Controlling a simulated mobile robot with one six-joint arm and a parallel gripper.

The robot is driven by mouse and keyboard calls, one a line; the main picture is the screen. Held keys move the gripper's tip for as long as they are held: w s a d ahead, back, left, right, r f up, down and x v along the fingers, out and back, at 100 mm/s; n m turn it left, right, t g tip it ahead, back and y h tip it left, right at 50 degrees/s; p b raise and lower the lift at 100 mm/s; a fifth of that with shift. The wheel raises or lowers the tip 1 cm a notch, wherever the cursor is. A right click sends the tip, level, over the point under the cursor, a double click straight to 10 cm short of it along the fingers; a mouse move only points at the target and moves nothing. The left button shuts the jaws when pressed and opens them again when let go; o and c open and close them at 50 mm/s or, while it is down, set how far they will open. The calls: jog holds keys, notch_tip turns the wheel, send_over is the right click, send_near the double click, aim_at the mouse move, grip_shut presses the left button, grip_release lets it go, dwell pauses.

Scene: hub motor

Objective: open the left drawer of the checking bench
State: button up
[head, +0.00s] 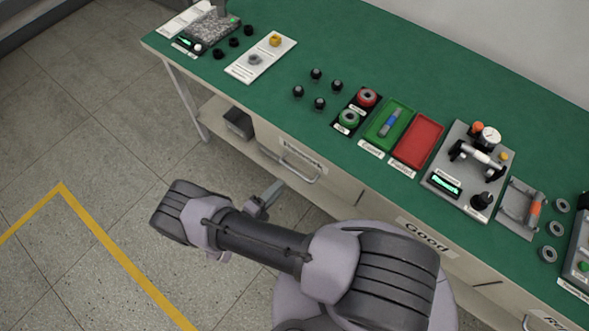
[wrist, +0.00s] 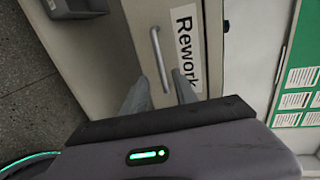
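The checking bench (head: 240,93) has a green top and pale drawer fronts. Its left drawer (head: 270,137) appears shut, with a metal bar handle (head: 298,177) and a label too small to read in the head view. In the wrist view the drawer front (wrist: 139,22) carries a white "Rework" label (wrist: 186,45) beside the handle (wrist: 158,55). My gripper (head: 272,192) is in front of and a little left of that handle in the head view. In the wrist view its fingers (wrist: 159,90) are open, with the handle's near end showing between the tips. No contact is visible.
A dark box (head: 238,122) stands on the lower shelf left of the drawer. A "Good" label (head: 426,236) marks the middle drawer front. Red tray (head: 419,140), green tray (head: 378,135) and a test fixture (head: 470,170) stand on the bench. The floor (head: 80,130) is clear.

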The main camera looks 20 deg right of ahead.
aim_at(295, 171)
jog(key=b+x, duration=0.1)
jog(key=x, duration=0.9)
jog(key=shift+w+d, duration=0.1)
jog(key=shift+d, duration=0.1)
grip_shut()
dwell(0.8)
